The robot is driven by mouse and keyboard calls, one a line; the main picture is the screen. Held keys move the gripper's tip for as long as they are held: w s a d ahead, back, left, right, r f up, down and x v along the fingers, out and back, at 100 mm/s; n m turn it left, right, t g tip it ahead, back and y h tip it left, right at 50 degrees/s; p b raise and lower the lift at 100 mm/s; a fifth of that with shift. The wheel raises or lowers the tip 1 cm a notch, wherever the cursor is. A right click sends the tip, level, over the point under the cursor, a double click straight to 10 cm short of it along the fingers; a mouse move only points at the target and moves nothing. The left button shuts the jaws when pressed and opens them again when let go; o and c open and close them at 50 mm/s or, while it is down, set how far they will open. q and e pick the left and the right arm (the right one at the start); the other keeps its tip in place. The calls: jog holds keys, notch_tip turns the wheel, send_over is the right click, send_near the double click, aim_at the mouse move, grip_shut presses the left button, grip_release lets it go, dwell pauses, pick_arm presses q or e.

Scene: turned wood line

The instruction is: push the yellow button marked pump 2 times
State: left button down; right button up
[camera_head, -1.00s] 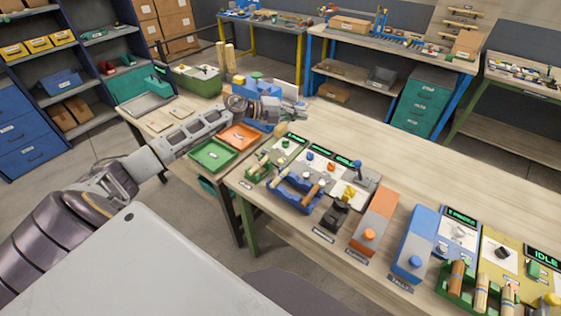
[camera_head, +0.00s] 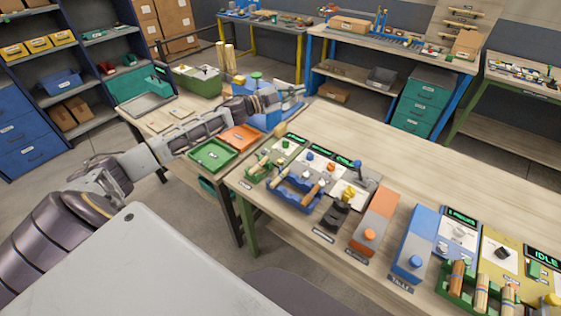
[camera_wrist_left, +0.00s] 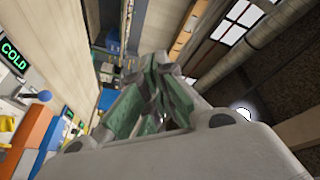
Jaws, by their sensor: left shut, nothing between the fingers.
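A light panel with yellow controls (camera_head: 349,191) stands among the devices on the near bench in the head view. Their labels are too small to read, so I cannot tell which one is marked pump. My left gripper (camera_head: 294,91) is in the air near the blue box, apart from the yellow panel. Its fingers (camera_wrist_left: 158,95) are shut and empty in the left wrist view. My right gripper is out of view.
An orange box with an orange button (camera_head: 369,235) and a blue box with a blue button (camera_head: 415,262) stand along the front edge. Green (camera_head: 212,155) and orange trays (camera_head: 240,138) lie below my left arm. The back of the near bench (camera_head: 430,150) is clear.

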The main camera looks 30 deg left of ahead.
pick_arm(q)
jog(key=w+a+n+t+y, duration=0.1)
jog(key=a+n+y, duration=0.1)
jog(key=n, duration=0.2)
jog(key=n+g+y, duration=0.4)
jog(key=n+g, duration=0.5)
jog(key=n, duration=0.9)
send_over(279, 159)
notch_tip(279, 159, down, 18)
jog(key=shift+f, duration=0.25)
jog(key=shift+f+b, duration=2.95)
jog(key=shift+b, duration=0.75)
jog(key=shift+f, duration=1.2)
